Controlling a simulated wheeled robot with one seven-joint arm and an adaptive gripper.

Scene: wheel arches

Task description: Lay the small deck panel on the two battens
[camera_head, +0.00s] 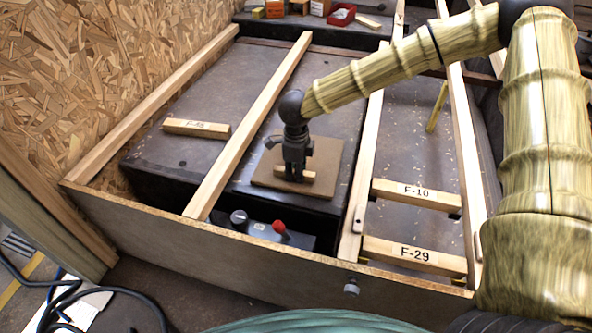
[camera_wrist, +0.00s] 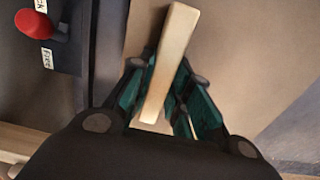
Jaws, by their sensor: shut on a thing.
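The small deck panel (camera_head: 263,183) is a flat brown square with a pale wooden grip bar (camera_head: 308,177) on top. It is over the dark box between two long timbers; I cannot tell whether it touches the box. My gripper (camera_head: 295,175) is shut on the bar, which shows between its fingers in the wrist view (camera_wrist: 168,65). Panel surface (camera_wrist: 235,65) fills much of that view. Two short battens, one marked F-10 (camera_head: 385,190) and one F-29 (camera_head: 385,249), span the right-hand bay between long timbers, with nothing on them.
Long timbers (camera_head: 250,122) (camera_head: 368,150) (camera_head: 462,150) run front to back. Another marked short block (camera_head: 175,126) lies at left on the dark box (camera_head: 215,95). A control box with a red knob (camera_head: 279,227) stands near the front board (camera_head: 230,258). A yellow stick (camera_head: 437,107) rises in the right bay.

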